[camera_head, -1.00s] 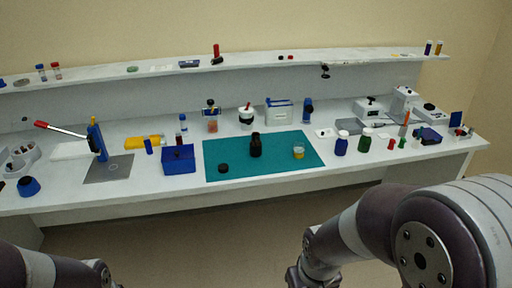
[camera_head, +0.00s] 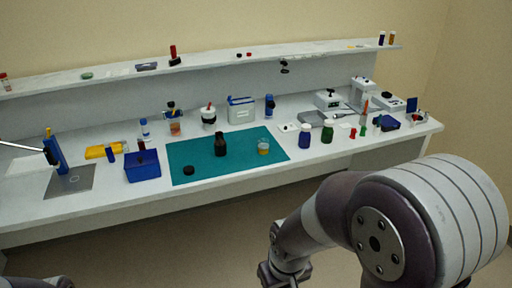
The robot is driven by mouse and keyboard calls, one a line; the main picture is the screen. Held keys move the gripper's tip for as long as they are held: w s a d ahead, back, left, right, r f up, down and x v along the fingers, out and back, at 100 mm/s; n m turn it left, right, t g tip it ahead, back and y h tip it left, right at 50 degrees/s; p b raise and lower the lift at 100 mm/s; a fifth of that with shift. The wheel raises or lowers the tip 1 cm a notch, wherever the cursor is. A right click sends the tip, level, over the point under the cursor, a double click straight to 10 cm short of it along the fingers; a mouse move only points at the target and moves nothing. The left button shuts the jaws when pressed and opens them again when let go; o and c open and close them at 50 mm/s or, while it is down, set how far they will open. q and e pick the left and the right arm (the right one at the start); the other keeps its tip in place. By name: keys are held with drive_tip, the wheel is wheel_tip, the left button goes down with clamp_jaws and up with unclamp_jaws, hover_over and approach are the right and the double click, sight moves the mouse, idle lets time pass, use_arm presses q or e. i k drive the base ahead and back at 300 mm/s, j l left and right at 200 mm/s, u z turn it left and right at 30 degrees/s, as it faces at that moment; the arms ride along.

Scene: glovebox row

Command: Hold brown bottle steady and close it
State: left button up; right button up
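The brown bottle (camera_head: 220,146) stands upright on the teal mat (camera_head: 198,174), near its middle. Its top looks dark and narrow; it is too small to tell the neck in detail. A round black cap (camera_head: 188,170) lies on the mat, to the left of the bottle and nearer the front edge.
A beaker with yellow liquid (camera_head: 263,147) stands on the mat right of the bottle. A blue box (camera_head: 142,167) stands just left of the mat. A blue jar (camera_head: 304,138) and a green jar (camera_head: 328,132) stand to its right. A shelf (camera_head: 120,79) runs along the back.

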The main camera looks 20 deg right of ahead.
sight(220, 148)
drive_tip(key=i+l+u, duration=0.25)
drive_tip(key=i+l, duration=0.2)
drive_tip(key=l, duration=0.15)
drive_tip(key=i+l+u, duration=0.3)
drive_tip(key=l, duration=0.35)
drive_tip(key=i+l+u, duration=0.1)
drive_tip(key=i+l, duration=0.15)
drive_tip(key=i+l+u, duration=0.15)
drive_tip(key=l, duration=0.35)
drive_tip(key=i+l+u, duration=0.1)
drive_tip(key=l, duration=0.3)
drive_tip(key=i+l+u, duration=0.15)
drive_tip(key=l, duration=0.25)
